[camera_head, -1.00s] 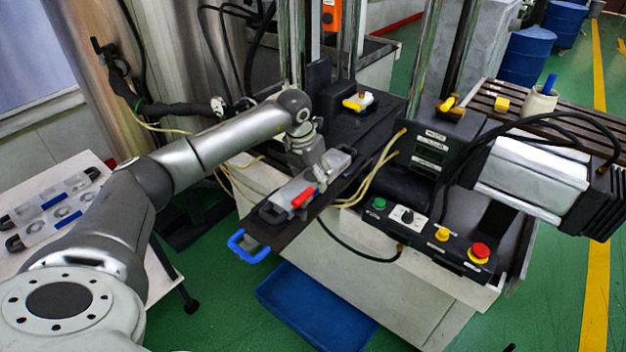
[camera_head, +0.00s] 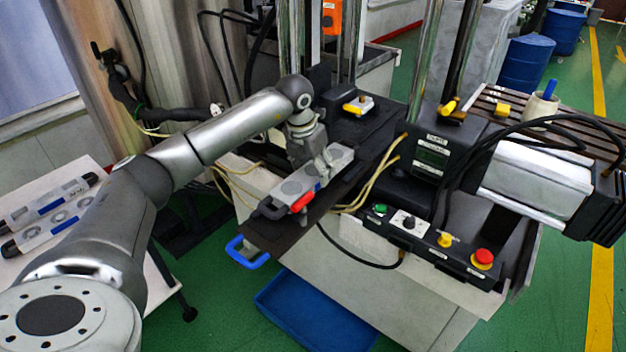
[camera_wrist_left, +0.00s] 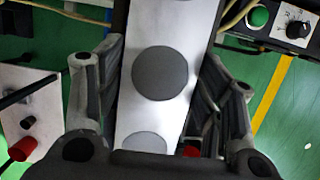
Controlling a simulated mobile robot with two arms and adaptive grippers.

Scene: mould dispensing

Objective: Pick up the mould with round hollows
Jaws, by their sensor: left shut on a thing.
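The mould (camera_head: 291,187) is a pale metal bar with dark round hollows, a dark handle at its near end and a red mark on its side. It is at the dark slide plate (camera_head: 265,232) of the press. My left gripper (camera_head: 322,165) is shut on the mould, with its fingers on either long side. In the left wrist view the mould (camera_wrist_left: 123,100) runs between the two fingers (camera_wrist_left: 160,90), with round hollows facing the camera. Whether the mould touches the plate is hard to tell. My right gripper is not in view.
A control panel with buttons (camera_head: 430,240) stands right of the plate, with yellow hoses (camera_head: 378,180) between. A white table (camera_head: 93,180) at the left holds two more moulds (camera_head: 50,212). A blue bin (camera_head: 315,312) lies on the floor below. A yellow-handled block (camera_head: 357,106) sits behind.

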